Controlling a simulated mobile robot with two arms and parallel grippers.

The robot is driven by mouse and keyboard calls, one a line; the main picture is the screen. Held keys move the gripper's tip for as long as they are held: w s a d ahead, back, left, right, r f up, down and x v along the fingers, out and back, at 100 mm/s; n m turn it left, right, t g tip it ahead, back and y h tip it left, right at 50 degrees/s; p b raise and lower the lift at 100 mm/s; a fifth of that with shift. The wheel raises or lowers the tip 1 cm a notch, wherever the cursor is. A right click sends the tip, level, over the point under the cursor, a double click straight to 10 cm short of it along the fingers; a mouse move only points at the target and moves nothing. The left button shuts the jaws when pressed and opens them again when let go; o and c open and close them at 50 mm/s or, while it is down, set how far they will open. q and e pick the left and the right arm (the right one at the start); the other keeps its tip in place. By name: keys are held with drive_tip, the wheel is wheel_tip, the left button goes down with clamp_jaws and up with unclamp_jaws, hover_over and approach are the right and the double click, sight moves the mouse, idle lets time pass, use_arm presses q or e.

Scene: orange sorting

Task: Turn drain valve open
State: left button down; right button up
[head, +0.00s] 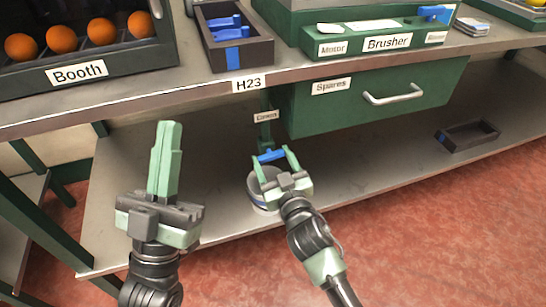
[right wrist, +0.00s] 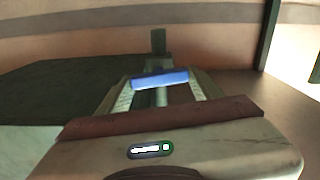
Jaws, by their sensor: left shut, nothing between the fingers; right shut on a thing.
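The blue drain valve handle (head: 271,156) is under the table, on a green vertical pipe (head: 265,132) with a small label (head: 265,117). My right gripper (head: 274,158) is at the handle, with its fingers on either side of it. In the right wrist view the blue handle (right wrist: 159,78) lies crosswise at the fingertips, and my right gripper (right wrist: 162,85) is shut on it. My left gripper (head: 169,126) is shut and empty, pointing up in front of the table edge, away from the valve.
A grey round container (head: 262,196) stands on the lower shelf (head: 345,172) below the valve, partly hidden by my right gripper. The green Spares drawer (head: 340,108) is to the right of the valve. The Booth (head: 115,58) stands on the tabletop.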

drive_tip(key=n+p, duration=0.1)
drive_tip(key=n, duration=0.2)
drive_tip(key=shift+n+p, duration=0.3)
drive_tip(key=shift+p, duration=0.05)
drive_tip(key=n+p, duration=0.1)
drive_tip(key=n, duration=0.3)
drive_tip(key=shift+a+n, duration=0.1)
drive_tip(key=shift+n, duration=1)
drive_tip(key=n, duration=0.2)
drive_tip(key=shift+f+n+p, duration=0.15)
drive_tip(key=shift+n+p, duration=0.2)
drive_tip(key=shift+n, duration=0.05)
use_arm(q)
drive_tip(key=w+f+g+y, duration=0.3)
drive_tip(key=w+f+g, duration=0.3)
drive_tip(key=f+g, duration=0.4)
drive_tip(key=shift+w+a+f+y, duration=0.15)
drive_tip(key=shift+a+f+y, duration=0.2)
drive_tip(key=shift+f, duration=2.3)
use_arm(e)
drive_tip(key=shift+f+n, duration=0.1)
drive_tip(key=shift+n, duration=1.8)
use_arm(q)
drive_tip(key=shift+d, duration=0.1)
use_arm(e)
drive_tip(key=o, duration=1.4)
drive_tip(key=shift+a, duration=0.1)
drive_tip(key=shift+c, duration=0.2)
drive_tip(key=shift+s, duration=0.1)
